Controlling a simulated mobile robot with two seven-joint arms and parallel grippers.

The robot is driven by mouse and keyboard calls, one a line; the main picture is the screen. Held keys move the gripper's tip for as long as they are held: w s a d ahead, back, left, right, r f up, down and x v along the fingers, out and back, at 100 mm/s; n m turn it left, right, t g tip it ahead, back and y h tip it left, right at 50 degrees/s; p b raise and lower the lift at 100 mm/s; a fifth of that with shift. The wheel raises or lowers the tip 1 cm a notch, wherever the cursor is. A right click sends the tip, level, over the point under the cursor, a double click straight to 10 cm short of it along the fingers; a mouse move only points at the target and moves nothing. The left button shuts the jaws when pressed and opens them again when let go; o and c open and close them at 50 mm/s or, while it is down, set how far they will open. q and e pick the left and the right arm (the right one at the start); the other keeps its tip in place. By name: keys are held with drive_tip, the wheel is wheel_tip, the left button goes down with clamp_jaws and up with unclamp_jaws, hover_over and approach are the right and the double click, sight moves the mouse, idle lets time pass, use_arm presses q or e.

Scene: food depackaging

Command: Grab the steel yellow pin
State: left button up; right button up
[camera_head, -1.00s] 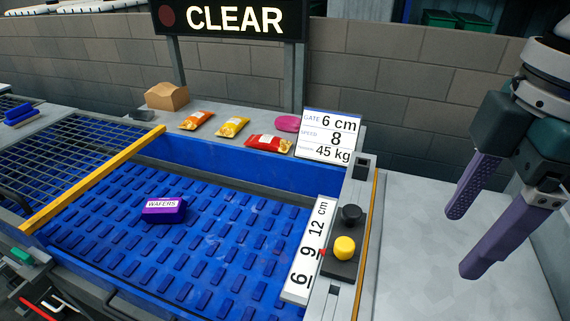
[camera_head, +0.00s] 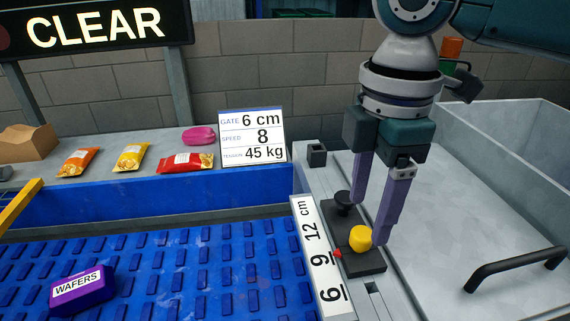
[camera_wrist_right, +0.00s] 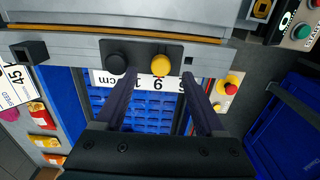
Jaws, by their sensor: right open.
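The yellow pin (camera_head: 360,238) is a round knob on a black sliding plate (camera_head: 362,263) beside the cm scale. A black knob (camera_head: 343,199) stands on the same plate, farther back. My right gripper (camera_head: 368,224) is open and empty, pointing down over the plate, with one finger near each knob. In the right wrist view, the yellow pin (camera_wrist_right: 161,64) appears between the fingers' lines and just past the tips (camera_wrist_right: 161,82). I cannot tell whether a finger touches it. My left gripper is out of view.
The scale strip (camera_head: 322,258) with a red pointer lies left of the plate. A purple wafers pack (camera_head: 82,291) lies on the blue belt (camera_head: 200,265). A sign (camera_head: 252,138) reads gate 6 cm. A grey tray with a black handle (camera_head: 515,268) is at right.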

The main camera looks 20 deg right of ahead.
sight(363, 232)
wheel_tip(363, 232, down, 4)
drive_tip(key=shift+r, duration=0.15)
drive_tip(key=shift+c, duration=0.3)
clamp_jaws()
